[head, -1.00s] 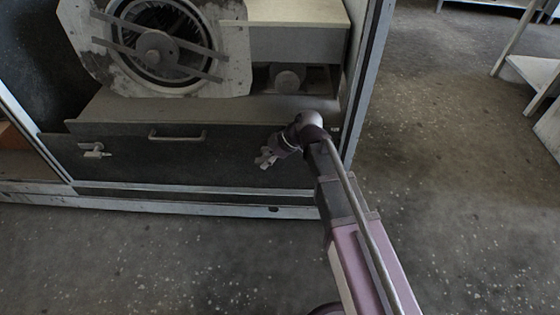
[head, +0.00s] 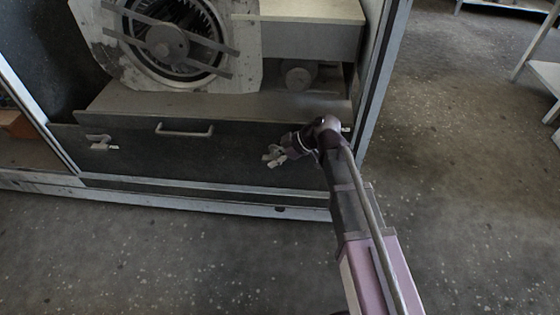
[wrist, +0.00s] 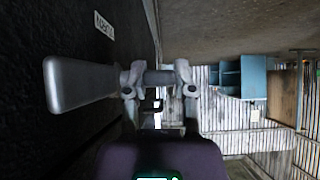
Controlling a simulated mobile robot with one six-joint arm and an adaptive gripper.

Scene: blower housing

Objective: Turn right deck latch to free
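The deck (head: 220,160) is a dark front panel under the blower, with a bar handle in its middle. The left deck latch (head: 101,143) shows on its left part. My gripper (head: 274,156) is at the deck's right part and covers the right latch's place in the head view. In the wrist view a grey, rounded latch lever (wrist: 82,84) reaches across from the left, with a darker stem at its right. My gripper's two fingers (wrist: 159,85) stand apart at either end of this darker part. I cannot tell whether they touch it.
The blower wheel (head: 172,42) in its housing stands above the deck. The cabinet's right post (head: 378,85) is close to my wrist. A small label (wrist: 104,25) is on the dark panel. Open floor (head: 455,190) lies at the right.

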